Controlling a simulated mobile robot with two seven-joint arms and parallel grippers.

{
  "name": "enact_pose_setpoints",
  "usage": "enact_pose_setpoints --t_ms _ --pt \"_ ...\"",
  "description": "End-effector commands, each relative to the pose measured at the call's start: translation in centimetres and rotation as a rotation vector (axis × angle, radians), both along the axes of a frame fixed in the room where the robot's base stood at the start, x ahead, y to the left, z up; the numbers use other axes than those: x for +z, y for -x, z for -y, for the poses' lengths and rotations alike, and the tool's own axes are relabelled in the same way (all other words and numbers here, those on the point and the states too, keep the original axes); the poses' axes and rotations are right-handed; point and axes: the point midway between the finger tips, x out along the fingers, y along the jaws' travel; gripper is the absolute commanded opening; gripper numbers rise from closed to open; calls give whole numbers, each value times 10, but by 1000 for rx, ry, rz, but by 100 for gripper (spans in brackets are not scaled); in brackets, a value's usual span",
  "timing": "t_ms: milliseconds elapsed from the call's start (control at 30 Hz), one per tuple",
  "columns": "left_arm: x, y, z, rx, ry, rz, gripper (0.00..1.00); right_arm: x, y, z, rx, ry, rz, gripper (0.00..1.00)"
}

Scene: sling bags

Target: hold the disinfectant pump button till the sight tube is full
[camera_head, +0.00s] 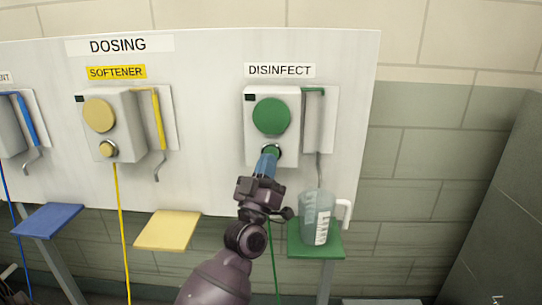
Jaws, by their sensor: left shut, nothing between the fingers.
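The disinfectant pump (286,110) is a white box with a green disc, under a DISINFECT label (280,70). Its green button (272,151) sits below the disc. My left gripper (269,158) is shut, with its fingertips at the button and partly covering it; whether they press it in cannot be told. The sight tube (319,104) is the narrow upright strip right of the pump, with green at its top; its fill level is too small to tell. A clear jug (317,218) stands below the spout on a green shelf (330,250). My right gripper is not in view.
The softener pump (112,125) with its yellow parts hangs to the left, above a yellow shelf (168,230). A blue shelf (48,219) is farther left. A green hose hangs behind my left arm. Tiled wall lies right of the board.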

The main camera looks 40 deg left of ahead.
Motion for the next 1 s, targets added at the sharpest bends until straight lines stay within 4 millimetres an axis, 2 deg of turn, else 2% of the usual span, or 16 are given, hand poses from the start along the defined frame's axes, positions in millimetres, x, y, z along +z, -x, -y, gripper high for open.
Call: enact_pose_setpoints --t_ms 300,1000 --pt "0 -7 -4 1 -1 0 0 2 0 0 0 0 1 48" --pt "0 -10 -6 0 -1 0 0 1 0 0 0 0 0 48"
